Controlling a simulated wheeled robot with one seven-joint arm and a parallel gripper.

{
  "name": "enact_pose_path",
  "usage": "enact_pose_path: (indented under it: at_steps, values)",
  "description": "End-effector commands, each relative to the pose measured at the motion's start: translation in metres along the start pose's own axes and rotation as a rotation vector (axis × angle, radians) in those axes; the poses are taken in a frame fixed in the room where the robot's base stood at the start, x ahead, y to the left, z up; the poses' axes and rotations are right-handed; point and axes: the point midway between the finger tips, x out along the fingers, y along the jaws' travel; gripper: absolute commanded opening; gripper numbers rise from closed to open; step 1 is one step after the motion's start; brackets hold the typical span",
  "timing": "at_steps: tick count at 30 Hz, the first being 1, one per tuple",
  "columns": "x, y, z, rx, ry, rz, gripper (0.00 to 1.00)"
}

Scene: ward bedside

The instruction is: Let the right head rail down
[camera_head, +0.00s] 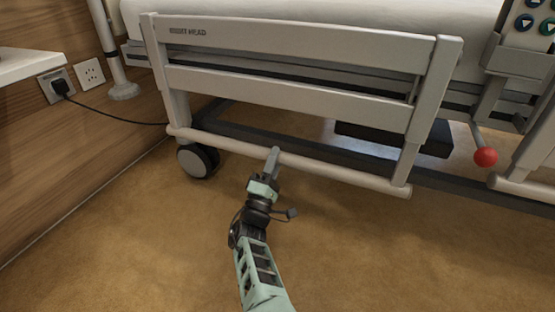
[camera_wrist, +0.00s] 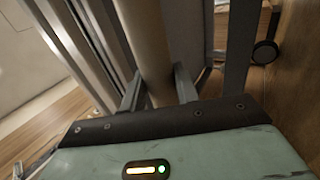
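The right head rail (camera_head: 290,88) is a pale panel of two wide slats between end posts, lettered "RIGHT HEAD" at its upper left. It stands upright along the bed's near side. A round pale lower bar (camera_head: 330,174) runs along its foot. My gripper (camera_head: 274,158) is at this bar, left of its middle. In the wrist view the bar (camera_wrist: 147,40) passes between the two fingers of my gripper (camera_wrist: 160,85). I cannot tell whether the fingers press on it or leave a small gap.
A red ball knob (camera_head: 485,156) on a lever hangs right of the rail, below a button handset (camera_head: 532,25). A castor (camera_head: 197,160) stands under the rail's left end. A cable (camera_head: 115,121) runs from the wall socket. The floor in front is clear.

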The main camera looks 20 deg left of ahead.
Motion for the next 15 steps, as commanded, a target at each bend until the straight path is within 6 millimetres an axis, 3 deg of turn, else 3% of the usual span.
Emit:
enact_pose_path:
  at_steps: [1,8,9,11,15]
  values:
    - [-0.0034,-0.0202,0.0044,-0.009,0.01,-0.043,0.0]
    - [-0.0012,-0.0216,0.007,-0.011,0.004,-0.044,0.0]
    - [-0.0011,-0.0216,0.0072,-0.011,0.003,-0.044,0.36]
    - [-0.0011,-0.0215,0.0074,-0.011,0.003,-0.043,0.52]
    - [-0.0002,-0.0204,0.0079,-0.011,0.001,-0.041,0.52]
